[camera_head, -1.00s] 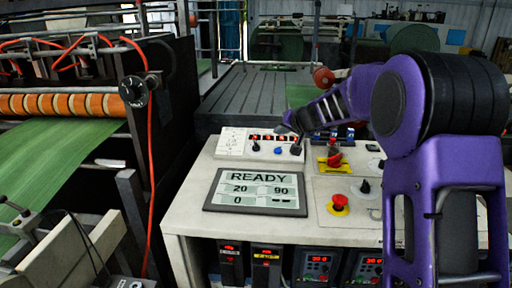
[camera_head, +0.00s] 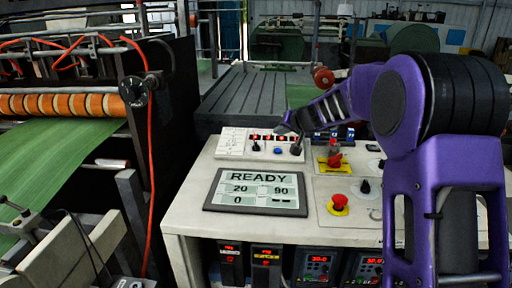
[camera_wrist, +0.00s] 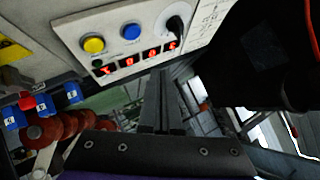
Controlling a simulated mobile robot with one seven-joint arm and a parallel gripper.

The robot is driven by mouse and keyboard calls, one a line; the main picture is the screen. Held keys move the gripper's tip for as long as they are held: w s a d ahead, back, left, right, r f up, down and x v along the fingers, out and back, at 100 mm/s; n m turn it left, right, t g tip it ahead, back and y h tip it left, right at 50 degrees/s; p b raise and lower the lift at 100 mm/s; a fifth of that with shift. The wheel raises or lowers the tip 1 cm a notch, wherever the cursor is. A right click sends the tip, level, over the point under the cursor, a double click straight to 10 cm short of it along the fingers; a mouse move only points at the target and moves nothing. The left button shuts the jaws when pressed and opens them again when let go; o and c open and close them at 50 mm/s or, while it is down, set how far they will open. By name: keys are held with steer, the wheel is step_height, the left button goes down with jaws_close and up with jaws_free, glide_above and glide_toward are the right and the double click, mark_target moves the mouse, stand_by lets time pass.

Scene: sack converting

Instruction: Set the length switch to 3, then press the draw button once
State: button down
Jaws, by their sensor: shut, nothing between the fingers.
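A pale control box (camera_head: 232,142) stands at the back of the console, with a row of small red displays. The wrist view shows the same blue button (camera_wrist: 131,32), a yellow button (camera_wrist: 93,45) and the black knob with a light pointer (camera_wrist: 174,24). Labels are too small to read, so I cannot tell which is draw.
A screen (camera_head: 256,191) reading READY, 20, 90 and 0 lies in front of the box. Red stop buttons (camera_head: 340,200) and a yellow-based red switch (camera_head: 334,160) are to the right. The green web machine (camera_head: 60,150) stands at left. A grooved table (camera_head: 250,95) is behind.

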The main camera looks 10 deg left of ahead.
steer(key=d+r+m+p, duration=0.2)
steer(key=m, duration=1.6)
steer(key=d+r+m+p, duration=0.1)
steer(key=d+m+p, duration=0.2)
steer(key=m, duration=1.5)
steer(key=shift+s+d+r, duration=0.3)
steer(key=shift+s+r, duration=0.05)
steer(key=shift+s, duration=0.05)
steer(key=shift+f, duration=0.15)
